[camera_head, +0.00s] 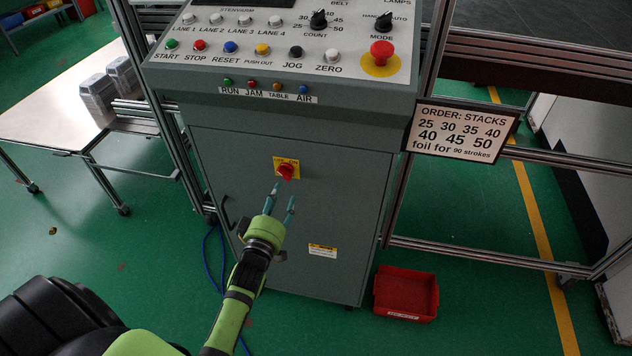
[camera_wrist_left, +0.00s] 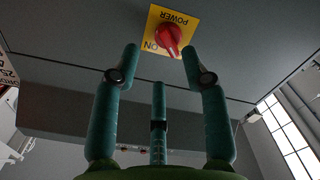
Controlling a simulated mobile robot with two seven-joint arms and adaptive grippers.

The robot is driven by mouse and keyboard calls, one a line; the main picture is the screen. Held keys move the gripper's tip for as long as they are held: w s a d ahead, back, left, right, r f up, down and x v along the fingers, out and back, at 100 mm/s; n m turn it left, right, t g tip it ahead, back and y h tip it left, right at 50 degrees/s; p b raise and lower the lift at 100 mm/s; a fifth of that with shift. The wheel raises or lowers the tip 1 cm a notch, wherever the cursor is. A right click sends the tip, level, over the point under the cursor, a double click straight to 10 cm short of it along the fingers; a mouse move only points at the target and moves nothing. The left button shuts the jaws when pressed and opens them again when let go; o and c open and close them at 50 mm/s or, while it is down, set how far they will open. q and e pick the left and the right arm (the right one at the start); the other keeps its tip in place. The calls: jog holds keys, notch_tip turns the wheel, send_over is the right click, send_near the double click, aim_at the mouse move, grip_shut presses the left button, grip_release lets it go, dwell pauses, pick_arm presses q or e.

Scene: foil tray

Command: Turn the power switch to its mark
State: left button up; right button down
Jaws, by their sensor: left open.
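The power switch is a red knob (camera_head: 286,171) on a yellow plate (camera_head: 278,162), mounted on the front of the grey cabinet. In the left wrist view the knob (camera_wrist_left: 168,40) sits on the yellow plate (camera_wrist_left: 155,16), with POWER and ON lettering upside down; any OFF lettering is not readable there. I cannot tell surely which mark the knob points to. My left gripper (camera_head: 283,194) is open and empty just below and in front of the knob. In the wrist view its fingers (camera_wrist_left: 161,52) point at the plate, the knob between the two upper tips, apparently not touched. My right gripper is not in view.
The control panel (camera_head: 230,52) with buttons, dials and a red emergency button (camera_head: 382,52) overhangs the switch. An order sign (camera_head: 462,133) hangs at right. A red bin (camera_head: 405,293) stands on the floor. A cabinet handle (camera_head: 227,213) protrudes left of my gripper.

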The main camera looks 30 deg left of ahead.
aim_at(286, 176)
pick_arm(q)
jog(key=x, duration=0.4)
jog(key=a+p+x, duration=0.1)
jog(key=x, duration=0.1)
jog(key=shift+r, duration=0.25)
jog(key=shift+w, duration=0.5)
grip_shut()
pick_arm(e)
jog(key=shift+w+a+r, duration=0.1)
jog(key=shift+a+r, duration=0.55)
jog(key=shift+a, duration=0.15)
